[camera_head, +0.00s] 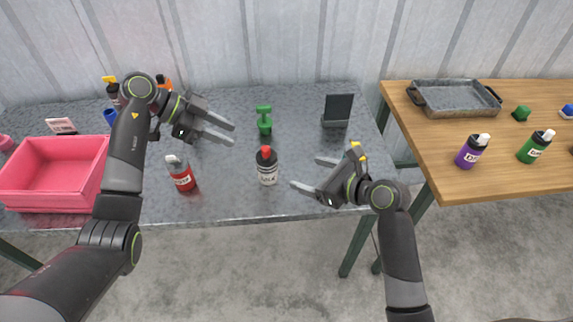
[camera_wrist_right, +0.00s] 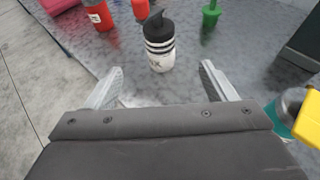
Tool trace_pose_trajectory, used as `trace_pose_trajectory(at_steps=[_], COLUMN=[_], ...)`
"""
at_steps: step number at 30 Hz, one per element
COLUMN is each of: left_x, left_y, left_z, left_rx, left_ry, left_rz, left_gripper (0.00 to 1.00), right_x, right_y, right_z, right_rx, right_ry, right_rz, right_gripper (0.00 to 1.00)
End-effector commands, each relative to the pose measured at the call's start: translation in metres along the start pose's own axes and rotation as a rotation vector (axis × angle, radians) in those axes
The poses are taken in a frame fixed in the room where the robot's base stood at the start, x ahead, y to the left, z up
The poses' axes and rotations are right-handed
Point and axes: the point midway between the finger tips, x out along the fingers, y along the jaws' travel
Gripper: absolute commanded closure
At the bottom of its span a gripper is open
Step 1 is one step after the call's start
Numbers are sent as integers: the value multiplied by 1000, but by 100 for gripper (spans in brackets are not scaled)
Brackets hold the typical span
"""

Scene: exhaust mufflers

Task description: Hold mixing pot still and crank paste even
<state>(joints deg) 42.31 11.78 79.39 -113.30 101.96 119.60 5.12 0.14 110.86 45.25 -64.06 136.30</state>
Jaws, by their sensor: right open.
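I cannot make out a mixing pot or crank for certain. A black-and-white striped bottle (camera_head: 267,172) stands upright near the grey table's front edge. It also shows in the right wrist view (camera_wrist_right: 159,46), beyond the fingers. My right gripper (camera_head: 305,172) is open and empty, to the right of this bottle and apart from it. My left gripper (camera_head: 233,134) is open and empty above the table, left of a green object with a knob top (camera_head: 264,119). That green object also shows in the right wrist view (camera_wrist_right: 211,14).
A red bottle (camera_head: 181,173) stands front left, beside a pink bin (camera_head: 50,172). A black stand (camera_head: 337,110) is at the back right. A yellow-topped teal item (camera_wrist_right: 290,110) is close beside my right gripper. The wooden table (camera_head: 420,130) holds a grey tray (camera_head: 455,97) and bottles.

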Motion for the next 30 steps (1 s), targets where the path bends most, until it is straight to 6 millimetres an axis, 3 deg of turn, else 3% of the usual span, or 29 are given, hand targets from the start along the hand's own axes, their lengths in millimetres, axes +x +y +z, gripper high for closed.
trace_pose_trajectory(at_steps=[18,30], left_x=[0,0], left_y=[0,0], left_z=[0,0], left_rx=[0,0], left_ry=[0,0], left_rz=[0,0], left_gripper=[64,64], right_x=[109,152], right_y=[1,1], right_z=[0,0], right_rx=[3,2], right_ry=[1,2], right_rz=[4,2], right_gripper=[23,23])
